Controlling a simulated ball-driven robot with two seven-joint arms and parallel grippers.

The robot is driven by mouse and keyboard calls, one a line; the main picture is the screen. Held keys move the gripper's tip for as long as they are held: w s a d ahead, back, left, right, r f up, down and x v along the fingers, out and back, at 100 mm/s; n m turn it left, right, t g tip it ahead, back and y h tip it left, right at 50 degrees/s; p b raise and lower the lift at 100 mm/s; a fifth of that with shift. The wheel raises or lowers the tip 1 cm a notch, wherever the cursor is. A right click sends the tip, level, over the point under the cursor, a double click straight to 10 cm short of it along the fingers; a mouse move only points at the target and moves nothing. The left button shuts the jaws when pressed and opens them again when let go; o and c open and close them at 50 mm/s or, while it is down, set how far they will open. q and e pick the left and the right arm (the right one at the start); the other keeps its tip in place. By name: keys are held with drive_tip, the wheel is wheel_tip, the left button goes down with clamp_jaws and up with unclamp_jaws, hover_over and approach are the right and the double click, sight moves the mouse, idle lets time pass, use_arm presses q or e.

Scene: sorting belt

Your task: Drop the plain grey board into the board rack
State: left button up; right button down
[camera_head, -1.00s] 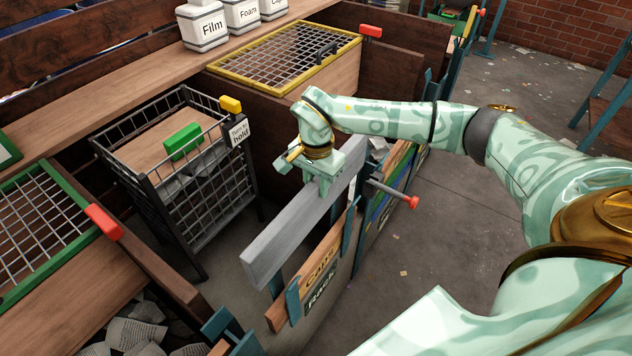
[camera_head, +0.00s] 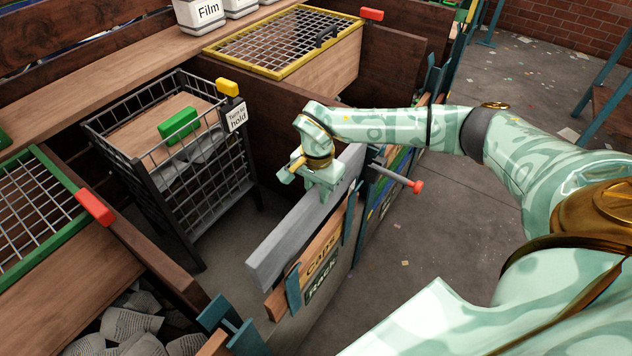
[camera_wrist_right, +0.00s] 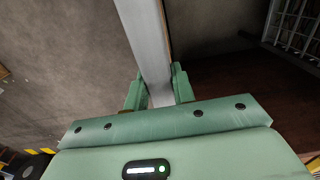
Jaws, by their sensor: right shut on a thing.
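The plain grey board (camera_head: 290,246) is long and stands on edge, running from lower left to upper right. My right gripper (camera_head: 325,190) is shut on its top edge, around the middle of its length. The wrist view shows the board (camera_wrist_right: 148,45) between the two fingers (camera_wrist_right: 158,95). The board rack (camera_head: 322,289), with a "Rack" sign and teal uprights, is directly in front of the board. The board's lower part is behind the wooden "Cans" board (camera_head: 322,252), so I cannot tell whether it touches bottom. My left gripper is not in view.
A wire cart (camera_head: 205,205) with a green-handled lid and a "Turn to hold" tag stands left of the board. A red-tipped rod (camera_head: 415,187) sticks out right of the gripper. A yellow-framed mesh lid (camera_head: 285,42) lies behind. Grey floor is open at the right.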

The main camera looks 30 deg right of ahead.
sight(317, 217)
wheel_tip(317, 217, down, 10)
drive_tip(key=b, duration=0.4)
drive_tip(key=shift+w+r+b, duration=0.1)
drive_tip(key=shift+b, duration=0.25)
drive_tip(key=shift+f+b, duration=0.35)
drive_tip(key=shift+f, duration=0.3)
drive_tip(key=c, duration=1.1)
unclamp_jaws()
wheel_tip(317, 217, up, 16)
drive_tip(key=p, duration=0.4)
drive_tip(key=shift+r, duration=0.2)
